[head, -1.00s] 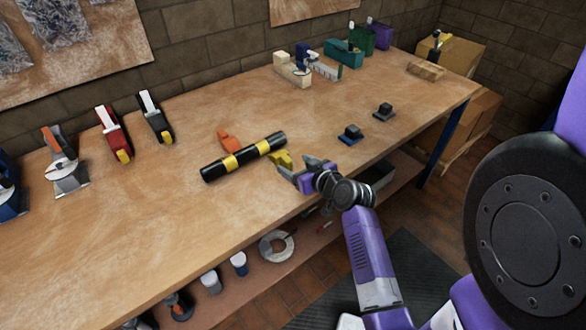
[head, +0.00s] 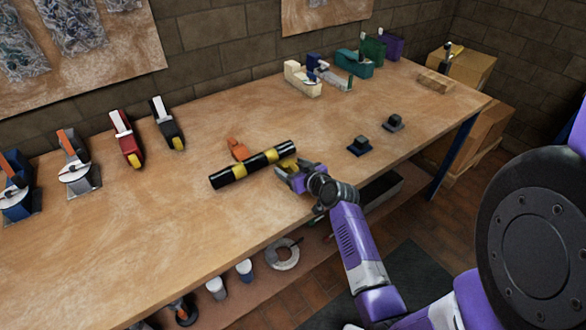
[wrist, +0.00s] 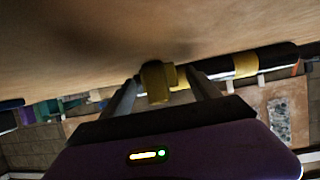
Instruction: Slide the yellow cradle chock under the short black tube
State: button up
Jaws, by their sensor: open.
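The short black tube (head: 222,178) has two yellow bands and lies along the bench, left of my gripper. It also shows in the wrist view (wrist: 275,59). The yellow cradle chock (head: 289,163) is at the tube's right-hand end on its near side, partly hidden by my gripper. In the wrist view the yellow chock (wrist: 155,82) stands between the two fingers. My gripper (head: 287,173) is open around it, low over the bench. I cannot tell whether the chock touches the tube or sits partly beneath it.
An orange chock (head: 238,148) is behind the tube. Two small dark blocks, one blue-based (head: 360,146) and one grey (head: 393,122), stand to the right. Several tools line the bench's back. The bench (head: 150,215) is clear left of the tube.

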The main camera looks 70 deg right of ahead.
jog(key=c, duration=1.5)
jog(key=shift+c, duration=0.2)
jog(key=shift+w+d, duration=0.15)
jog(key=o, duration=1.5)
jog(key=b+v, duration=0.1)
jog(key=v, duration=0.6)
jog(key=shift+s+a+r, duration=0.15)
jog(key=shift+s+a, duration=0.1)
